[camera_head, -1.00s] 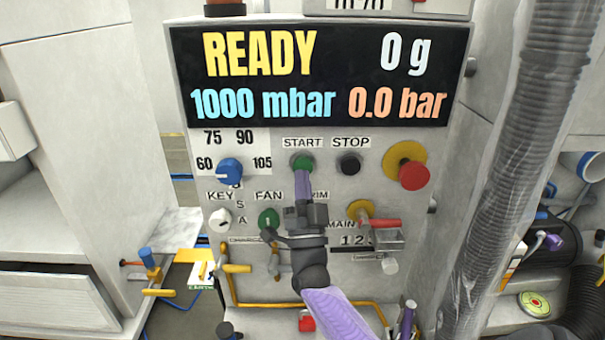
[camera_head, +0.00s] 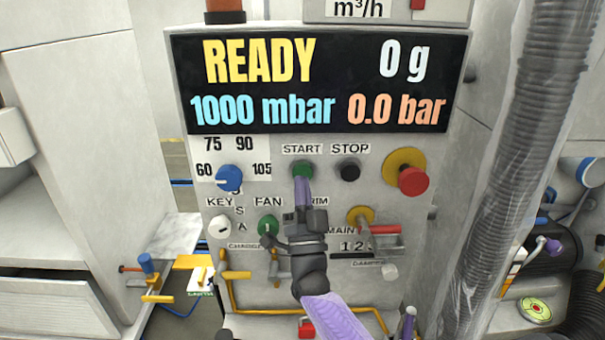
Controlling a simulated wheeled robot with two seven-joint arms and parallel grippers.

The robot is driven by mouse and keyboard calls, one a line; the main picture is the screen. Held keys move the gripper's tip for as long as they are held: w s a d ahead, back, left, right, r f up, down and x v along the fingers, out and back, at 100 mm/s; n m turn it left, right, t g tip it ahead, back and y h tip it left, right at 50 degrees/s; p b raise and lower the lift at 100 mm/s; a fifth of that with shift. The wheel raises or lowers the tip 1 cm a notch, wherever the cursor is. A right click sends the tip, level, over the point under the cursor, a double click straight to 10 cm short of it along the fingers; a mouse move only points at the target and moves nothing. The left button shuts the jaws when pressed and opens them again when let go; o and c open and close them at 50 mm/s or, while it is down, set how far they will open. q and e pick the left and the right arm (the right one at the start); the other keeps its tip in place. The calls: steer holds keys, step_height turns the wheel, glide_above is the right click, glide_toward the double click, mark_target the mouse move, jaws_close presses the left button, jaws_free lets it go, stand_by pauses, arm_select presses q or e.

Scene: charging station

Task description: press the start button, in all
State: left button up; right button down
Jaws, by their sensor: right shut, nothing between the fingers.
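The green start button (camera_head: 303,169) sits on the grey control panel under the label START. My right gripper (camera_head: 302,186) is shut, with its purple fingertips pointing up at the lower edge of the button. The tips overlap the button's bottom in the view; I cannot tell whether they touch it. The display (camera_head: 320,80) above reads READY, 0 g, 1000 mbar and 0.0 bar. My left gripper is not in view.
A black stop button (camera_head: 348,170) is just right of start, and a red emergency knob (camera_head: 412,180) on yellow is further right. A blue dial (camera_head: 229,178) is to the left, with a green fan switch (camera_head: 268,226) below. A ribbed grey hose (camera_head: 520,150) hangs at right.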

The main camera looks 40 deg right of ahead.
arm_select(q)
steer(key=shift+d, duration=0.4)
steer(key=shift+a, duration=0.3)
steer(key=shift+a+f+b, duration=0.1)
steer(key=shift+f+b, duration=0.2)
arm_select(e)
steer(key=shift+w+d, duration=0.25)
steer(key=shift+w, duration=0.1)
